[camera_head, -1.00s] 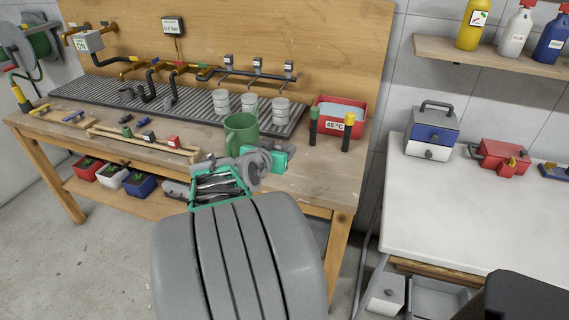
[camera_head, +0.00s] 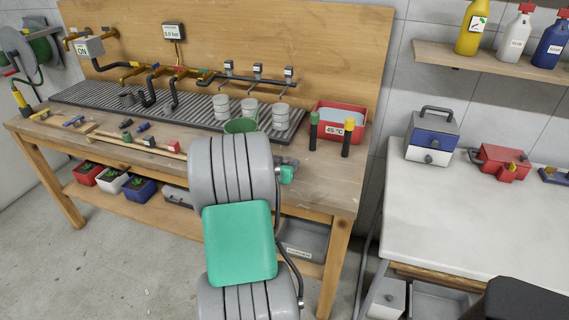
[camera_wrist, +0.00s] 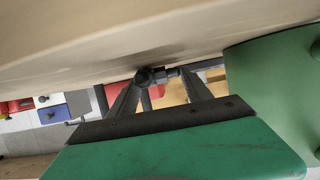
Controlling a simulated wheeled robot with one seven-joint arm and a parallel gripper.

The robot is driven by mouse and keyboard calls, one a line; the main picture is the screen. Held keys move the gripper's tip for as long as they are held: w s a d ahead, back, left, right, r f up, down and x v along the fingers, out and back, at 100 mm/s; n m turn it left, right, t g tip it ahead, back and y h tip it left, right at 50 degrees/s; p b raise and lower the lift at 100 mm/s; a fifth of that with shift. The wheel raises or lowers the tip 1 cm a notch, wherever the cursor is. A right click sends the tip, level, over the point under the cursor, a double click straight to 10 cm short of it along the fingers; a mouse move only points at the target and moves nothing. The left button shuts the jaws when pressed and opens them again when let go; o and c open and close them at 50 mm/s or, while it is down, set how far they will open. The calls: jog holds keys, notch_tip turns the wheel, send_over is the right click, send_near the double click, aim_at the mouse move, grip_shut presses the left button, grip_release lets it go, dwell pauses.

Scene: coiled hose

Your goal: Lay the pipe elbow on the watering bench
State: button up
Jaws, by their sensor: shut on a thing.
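The watering bench (camera_head: 325,188) is a long wooden bench across the left and middle of the head view. Its wooden top (camera_wrist: 95,45) seems to fill the upper part of the wrist view. My gripper (camera_wrist: 160,76) shows in the wrist view with two dark fingers closed on a small dark grey piece, the pipe elbow (camera_wrist: 148,76). The elbow appears close to the bench top; I cannot tell whether it touches.
A green mug (camera_head: 240,125) stands right behind my arm, and a green round body (camera_wrist: 270,80) is close beside the gripper. White cups (camera_head: 249,107) stand on the ribbed grey tray (camera_head: 85,95). Bare wood lies at the front right.

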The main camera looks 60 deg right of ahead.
jog(key=shift+f, duration=0.2)
jog(key=o, duration=1.5)
jog(key=shift+c, duration=0.2)
